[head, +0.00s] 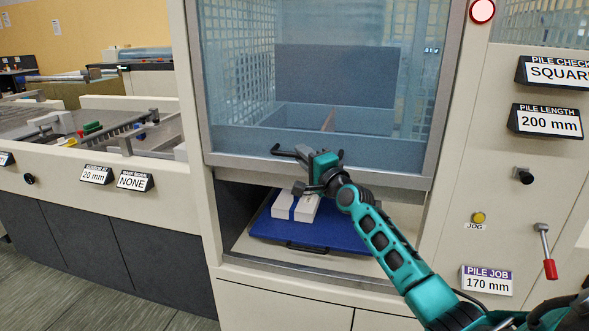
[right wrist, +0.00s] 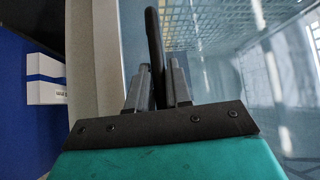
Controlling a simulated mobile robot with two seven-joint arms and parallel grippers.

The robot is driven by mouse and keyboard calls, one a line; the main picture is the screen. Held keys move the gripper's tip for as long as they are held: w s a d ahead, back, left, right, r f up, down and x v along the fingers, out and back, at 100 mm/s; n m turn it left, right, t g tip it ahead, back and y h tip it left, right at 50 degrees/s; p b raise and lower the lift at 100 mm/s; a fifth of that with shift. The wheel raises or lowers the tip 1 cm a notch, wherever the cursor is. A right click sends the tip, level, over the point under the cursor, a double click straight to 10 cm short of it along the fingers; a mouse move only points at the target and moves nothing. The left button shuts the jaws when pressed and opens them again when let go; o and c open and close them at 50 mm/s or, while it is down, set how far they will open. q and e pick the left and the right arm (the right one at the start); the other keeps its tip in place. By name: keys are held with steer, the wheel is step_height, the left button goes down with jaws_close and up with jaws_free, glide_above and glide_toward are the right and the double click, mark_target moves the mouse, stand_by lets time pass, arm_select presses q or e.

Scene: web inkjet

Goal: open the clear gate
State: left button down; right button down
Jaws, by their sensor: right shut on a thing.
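The clear gate (head: 400,140) is a see-through pane in a grey frame on the cream machine. Its lower edge stands above a gap, through which the lower bay shows. A black bar handle (head: 287,151) sits near the bottom of the gate. My teal right gripper (head: 309,162) is at this handle, and its body hides part of it. In the right wrist view, the two fingers (right wrist: 158,88) are closed on either side of the black handle (right wrist: 153,40). My left gripper is out of view.
Below the gate, a blue tray (head: 335,238) holds white stacks with blue bands (head: 296,207). To the right are a black knob (head: 523,176), a yellow jog button (head: 479,218) and a red-handled lever (head: 549,268). A conveyor bed (head: 40,135) lies at left.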

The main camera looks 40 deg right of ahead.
steer(key=shift+r, duration=0.7)
steer(key=c, duration=1.1)
jaws_free()
steer(key=shift+c, duration=0.2)
steer(key=shift+f, duration=0.1)
steer(key=s+f, duration=0.1)
steer(key=s, duration=1.1)
steer(key=shift+s+a+f+p, duration=0.35)
steer(key=shift+s+a+p, duration=0.05)
steer(key=shift+a, duration=0.05)
